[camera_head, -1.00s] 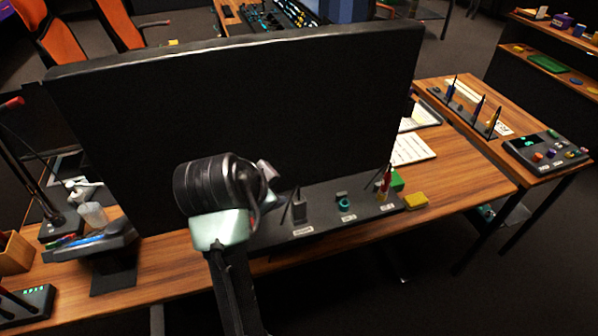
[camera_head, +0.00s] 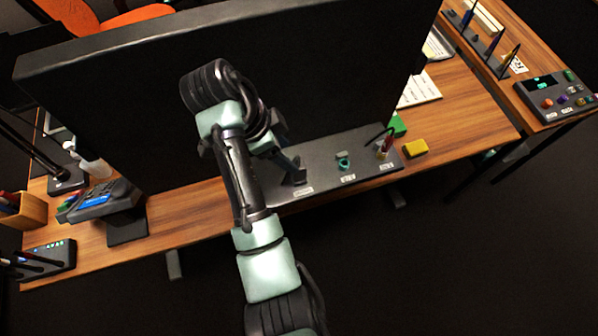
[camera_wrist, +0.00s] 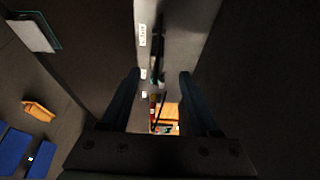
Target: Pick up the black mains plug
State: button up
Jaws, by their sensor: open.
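A grey panel strip (camera_head: 325,168) with labels lies along the desk in front of the large dark screen. My gripper (camera_head: 290,163) is over its left end in the head view, fingers pointing down and right. In the wrist view my gripper (camera_wrist: 160,78) is open, a finger on each side of the strip (camera_wrist: 190,20). A thin dark upright shape (camera_wrist: 158,50) shows between the fingers; it may be the black mains plug or its cord. In the head view the plug cannot be told apart from my dark fingers. No contact can be made out.
On the strip stand a teal item (camera_head: 344,162) and a red item (camera_head: 386,145). The large screen (camera_head: 300,75) rises close behind my arm.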

aim_at(298, 165)
jog(key=shift+p+x, duration=0.55)
jog(key=shift+x, duration=0.7)
jog(key=shift+d+f, duration=0.15)
jog(key=shift+f, duration=0.2)
jog(key=x, duration=0.1)
jog(key=p+x, duration=0.1)
jog(key=x, duration=0.2)
jog(key=shift+s+f, duration=0.3)
jog(key=shift+f, duration=0.15)
grip_shut()
